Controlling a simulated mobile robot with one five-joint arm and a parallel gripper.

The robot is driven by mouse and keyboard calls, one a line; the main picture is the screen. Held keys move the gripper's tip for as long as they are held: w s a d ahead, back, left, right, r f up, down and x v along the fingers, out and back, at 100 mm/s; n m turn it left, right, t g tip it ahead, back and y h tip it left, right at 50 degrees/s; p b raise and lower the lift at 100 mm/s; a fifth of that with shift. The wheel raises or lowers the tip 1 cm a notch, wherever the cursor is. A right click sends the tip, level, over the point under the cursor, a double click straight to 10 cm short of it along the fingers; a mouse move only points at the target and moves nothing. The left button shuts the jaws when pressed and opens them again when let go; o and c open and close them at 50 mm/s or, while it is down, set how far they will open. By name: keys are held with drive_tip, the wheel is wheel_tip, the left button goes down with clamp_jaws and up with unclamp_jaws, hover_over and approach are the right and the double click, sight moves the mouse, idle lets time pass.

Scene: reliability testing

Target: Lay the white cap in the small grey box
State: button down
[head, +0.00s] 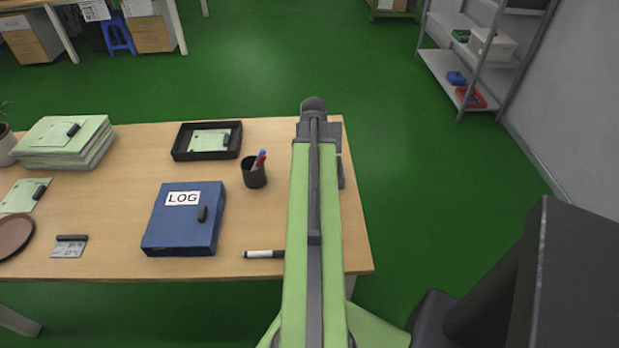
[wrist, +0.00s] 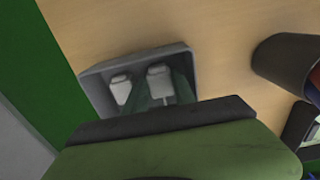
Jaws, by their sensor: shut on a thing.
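The small grey box (wrist: 92,76) sits on the table near its right edge in the wrist view. In the head view my arm hides most of it; a dark grey sliver (head: 341,172) shows just right of the arm. My gripper (wrist: 141,87) is over the box in the wrist view, its two pale fingertips seen against the box's inside. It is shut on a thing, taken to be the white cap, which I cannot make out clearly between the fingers. I cannot tell how high the fingertips are above the box floor. In the head view my arm covers the gripper.
A dark pen cup (head: 254,172) stands left of my arm; it also shows in the wrist view (wrist: 287,62). Green floor lies beyond the table's right edge.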

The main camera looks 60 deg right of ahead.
drive_tip(key=shift+f, duration=0.3)
drive_tip(key=c, duration=1.3)
unclamp_jaws()
drive_tip(key=shift+w+r, duration=0.1)
wheel_tip(320, 180, up, 12)
drive_tip(key=p, duration=1.2)
drive_tip(key=shift+w+r+p, duration=0.15)
drive_tip(key=shift+r+p, duration=0.05)
drive_tip(key=shift+p, duration=0.1)
